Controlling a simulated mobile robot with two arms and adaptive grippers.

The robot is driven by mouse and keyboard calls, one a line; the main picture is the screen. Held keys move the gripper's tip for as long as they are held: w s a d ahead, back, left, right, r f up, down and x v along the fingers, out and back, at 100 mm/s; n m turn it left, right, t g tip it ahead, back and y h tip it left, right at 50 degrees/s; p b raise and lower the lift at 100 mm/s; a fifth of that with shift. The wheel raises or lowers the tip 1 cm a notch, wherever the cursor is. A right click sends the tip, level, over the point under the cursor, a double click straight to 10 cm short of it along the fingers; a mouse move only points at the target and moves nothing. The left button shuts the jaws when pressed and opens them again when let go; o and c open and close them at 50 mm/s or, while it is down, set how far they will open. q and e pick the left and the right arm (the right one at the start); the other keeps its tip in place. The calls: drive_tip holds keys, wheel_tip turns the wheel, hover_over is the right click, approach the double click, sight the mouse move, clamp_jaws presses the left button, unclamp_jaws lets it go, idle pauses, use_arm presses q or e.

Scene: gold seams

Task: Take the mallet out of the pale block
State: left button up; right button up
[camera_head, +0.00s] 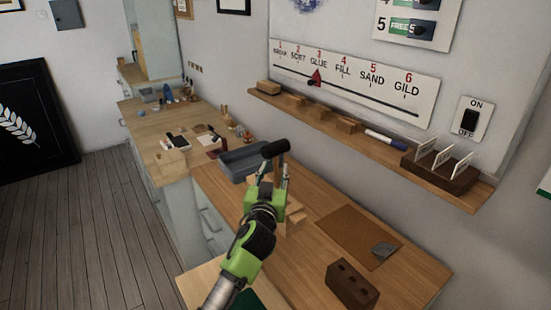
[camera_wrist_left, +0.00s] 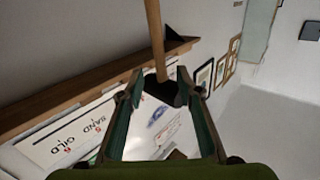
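The mallet's dark head (camera_head: 275,148) shows at the top of my left gripper (camera_head: 277,178) in the head view, with part of its wooden handle below. In the left wrist view the handle (camera_wrist_left: 154,38) runs to the top edge, and the dark head (camera_wrist_left: 167,92) lies between the finger lines. The fingers (camera_wrist_left: 160,76) are apart, with space beside the handle; I cannot tell whether either touches the mallet. The pale block (camera_head: 294,214) is mostly hidden behind my gripper. I cannot tell whether the handle is in it. My right gripper is out of view.
A grey tray (camera_head: 243,160) sits behind the gripper on the bench. A brown mat (camera_head: 345,232) with a grey piece (camera_head: 384,250) and a dark block with holes (camera_head: 352,286) lie to the right. A wall shelf (camera_head: 330,125) with small blocks runs above the bench.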

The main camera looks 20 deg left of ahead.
sight(275, 161)
use_arm(q)
drive_tip(key=shift+w+a+r, duration=0.1)
drive_tip(key=shift+w, duration=0.2)
drive_tip(key=w, duration=0.2)
drive_tip(key=w+p, duration=0.1)
drive_tip(key=w, duration=0.1)
drive_tip(key=shift+a+r+p, duration=0.15)
drive_tip(key=shift+a+p, duration=0.15)
drive_tip(key=shift+a, duration=0.1)
drive_tip(key=shift+w, duration=0.35)
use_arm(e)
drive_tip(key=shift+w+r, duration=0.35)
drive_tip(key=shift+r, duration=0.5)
use_arm(q)
drive_tip(key=shift+c, duration=0.3)
clamp_jaws()
